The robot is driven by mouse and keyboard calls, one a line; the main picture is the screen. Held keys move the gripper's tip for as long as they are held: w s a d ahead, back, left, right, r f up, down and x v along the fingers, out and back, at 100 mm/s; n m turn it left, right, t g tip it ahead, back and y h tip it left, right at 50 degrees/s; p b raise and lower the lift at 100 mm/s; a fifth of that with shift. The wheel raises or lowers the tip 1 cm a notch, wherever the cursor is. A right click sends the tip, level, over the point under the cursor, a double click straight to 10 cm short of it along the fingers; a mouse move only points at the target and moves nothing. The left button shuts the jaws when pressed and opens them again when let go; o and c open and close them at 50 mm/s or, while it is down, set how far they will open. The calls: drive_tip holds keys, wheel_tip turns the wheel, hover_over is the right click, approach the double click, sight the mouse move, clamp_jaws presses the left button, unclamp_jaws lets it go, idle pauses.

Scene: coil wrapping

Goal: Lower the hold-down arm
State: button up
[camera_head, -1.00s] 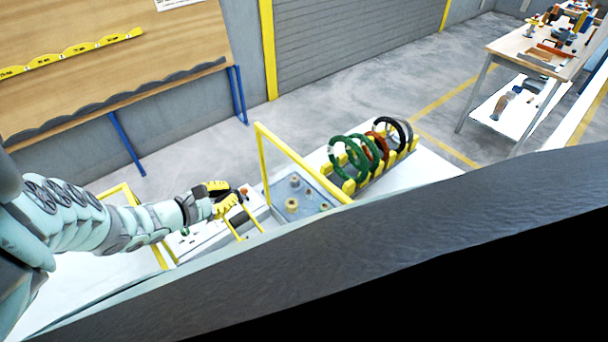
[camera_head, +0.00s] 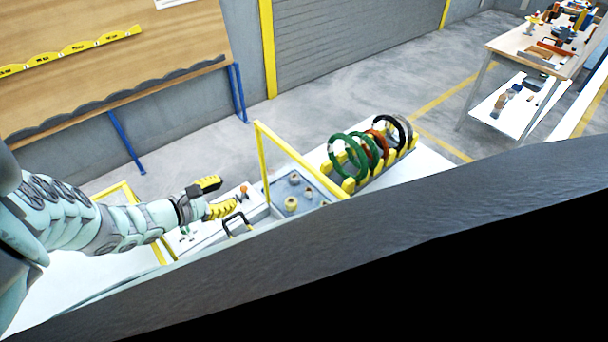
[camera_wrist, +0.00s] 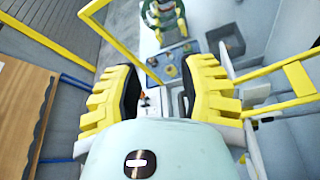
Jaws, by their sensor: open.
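My gripper (camera_head: 217,197) has its two yellow-and-black fingers spread apart, with nothing between them. It hovers over the white machine bench at the left of the yellow frame. A black loop-shaped handle (camera_head: 236,222), which looks like part of the hold-down arm, sits low, just below and right of the fingers and apart from them. The rest of that arm is hidden behind the dark edge in front.
A yellow frame (camera_head: 262,165) stands right of my gripper. A rack of green, brown and black coils (camera_head: 350,155) stands farther right. A small orange knob (camera_head: 244,188) sits beside the fingers.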

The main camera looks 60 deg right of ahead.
drive_tip(key=s+v, duration=0.1)
drive_tip(key=v, duration=0.5)
drive_tip(key=shift+w+a, duration=0.25)
drive_tip(key=shift+w, duration=0.25)
drive_tip(key=shift+d, duration=0.15)
